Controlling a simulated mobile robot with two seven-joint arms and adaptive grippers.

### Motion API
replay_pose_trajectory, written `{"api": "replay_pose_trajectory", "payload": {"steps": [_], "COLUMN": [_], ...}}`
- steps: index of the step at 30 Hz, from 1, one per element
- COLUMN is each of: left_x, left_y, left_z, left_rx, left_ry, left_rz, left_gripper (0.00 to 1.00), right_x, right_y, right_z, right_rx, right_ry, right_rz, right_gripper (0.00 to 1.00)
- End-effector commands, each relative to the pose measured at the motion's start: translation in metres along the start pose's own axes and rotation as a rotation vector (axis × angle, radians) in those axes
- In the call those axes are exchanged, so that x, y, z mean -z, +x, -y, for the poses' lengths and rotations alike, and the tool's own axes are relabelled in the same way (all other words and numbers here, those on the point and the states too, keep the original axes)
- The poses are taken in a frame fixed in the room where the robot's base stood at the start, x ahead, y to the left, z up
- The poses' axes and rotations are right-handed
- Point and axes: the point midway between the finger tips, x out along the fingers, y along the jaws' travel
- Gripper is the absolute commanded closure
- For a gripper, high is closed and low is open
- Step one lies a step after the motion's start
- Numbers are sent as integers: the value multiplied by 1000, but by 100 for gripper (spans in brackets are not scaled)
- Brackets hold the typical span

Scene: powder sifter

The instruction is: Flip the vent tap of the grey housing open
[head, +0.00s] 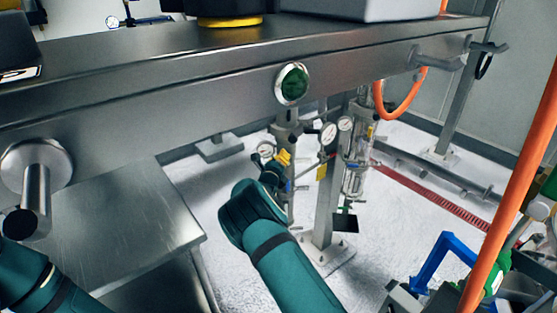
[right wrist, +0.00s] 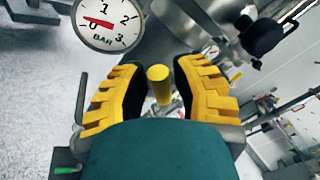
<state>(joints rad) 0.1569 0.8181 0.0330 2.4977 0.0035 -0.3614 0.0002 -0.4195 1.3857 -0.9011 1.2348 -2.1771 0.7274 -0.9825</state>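In the right wrist view a yellow round-ended handle (right wrist: 159,82), likely the vent tap's lever, stands between the fingers of my right gripper (right wrist: 160,92). The yellow-padded fingers are apart on both sides of it, with a narrow gap showing at each side; contact deeper down is hidden. Behind it is grey metal, perhaps the grey housing (right wrist: 190,30); I cannot tell its full shape. In the head view my right gripper (head: 279,163) reaches to the pipework below the steel beam, and its fingers hide the tap. My left gripper is not in view; only part of the left arm shows at bottom left.
A pressure gauge (right wrist: 108,22) sits close by the left finger. In the head view, more gauges (head: 328,132) and a steel post stand just right of the gripper. The steel beam (head: 180,75) crosses above. A steel cabinet (head: 120,215) stands left; white floor lies between.

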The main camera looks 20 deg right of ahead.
Motion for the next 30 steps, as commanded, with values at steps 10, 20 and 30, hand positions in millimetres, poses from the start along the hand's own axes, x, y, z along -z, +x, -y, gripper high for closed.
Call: {"api": "replay_pose_trajectory", "payload": {"steps": [10,20,30], "left_x": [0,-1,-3], "left_y": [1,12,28], "left_z": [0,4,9], "left_rx": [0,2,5], "left_ry": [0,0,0], "left_rz": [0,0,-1], "left_gripper": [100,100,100], "right_x": [0,2,6], "right_y": [0,-2,-3], "right_z": [0,-9,-21], "right_rx": [2,31,89], "right_ry": [-8,-143,-412], "right_rz": [2,30,85], "right_gripper": [100,100,100]}}
